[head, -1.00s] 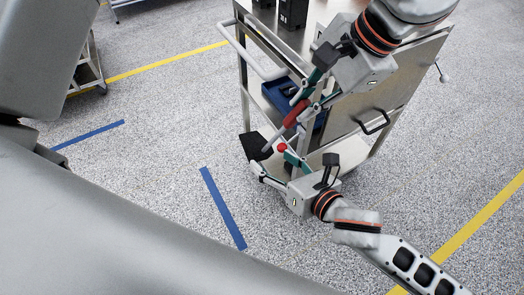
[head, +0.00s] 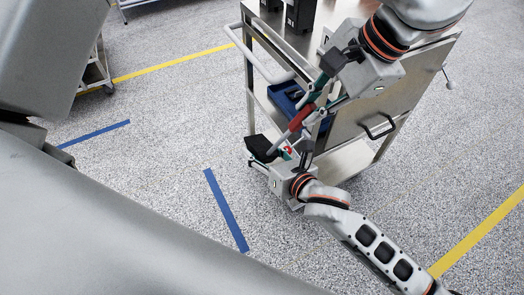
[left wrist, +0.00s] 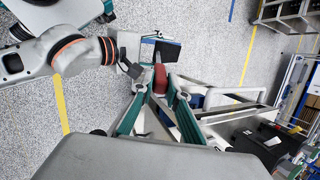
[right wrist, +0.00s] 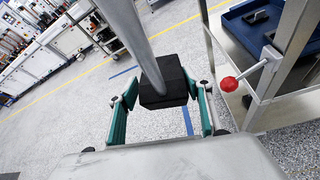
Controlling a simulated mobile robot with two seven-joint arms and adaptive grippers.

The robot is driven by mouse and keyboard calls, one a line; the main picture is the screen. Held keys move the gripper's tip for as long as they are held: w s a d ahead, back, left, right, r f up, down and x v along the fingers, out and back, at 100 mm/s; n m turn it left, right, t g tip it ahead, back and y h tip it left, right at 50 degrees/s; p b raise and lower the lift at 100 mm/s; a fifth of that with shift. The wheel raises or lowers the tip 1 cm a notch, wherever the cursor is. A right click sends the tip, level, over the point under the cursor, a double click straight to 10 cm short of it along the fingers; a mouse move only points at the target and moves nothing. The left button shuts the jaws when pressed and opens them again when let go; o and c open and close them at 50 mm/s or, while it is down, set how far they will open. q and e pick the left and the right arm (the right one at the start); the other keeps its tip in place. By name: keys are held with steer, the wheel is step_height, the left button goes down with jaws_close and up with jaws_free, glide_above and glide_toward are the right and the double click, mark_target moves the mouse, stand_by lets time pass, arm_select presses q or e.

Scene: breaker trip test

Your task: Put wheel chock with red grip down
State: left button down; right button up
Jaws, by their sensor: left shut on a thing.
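The wheel chock is a black block (head: 259,149) on a grey pole with a red grip (head: 300,118). My left gripper (head: 313,98) is shut on the red grip; the grip also shows between its fingertips in the left wrist view (left wrist: 160,78). The pole slants down to the block beside the cart; I cannot tell whether the block touches the floor. My right gripper (right wrist: 161,103) is open, with its fingers on either side of the block (right wrist: 166,82) in the right wrist view. Gaps show there, and the pole crosses in front of the block.
A metal cart (head: 345,120) with a push handle stands right beside the chock. A blue tray (head: 284,97) sits on its shelf, and a red ball knob (right wrist: 229,84) sticks out from it. Open floor with a blue tape line (head: 226,209) lies to the left.

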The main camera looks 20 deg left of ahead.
arm_select(q)
steer(key=shift+r, duration=0.1)
arm_select(e)
jaws_close()
arm_select(q)
steer(key=c, duration=2.2)
jaws_free()
arm_select(e)
steer(key=shift+a+r, duration=0.1)
steer(key=shift+r, duration=0.2)
arm_select(q)
steer(key=o, duration=0.3)
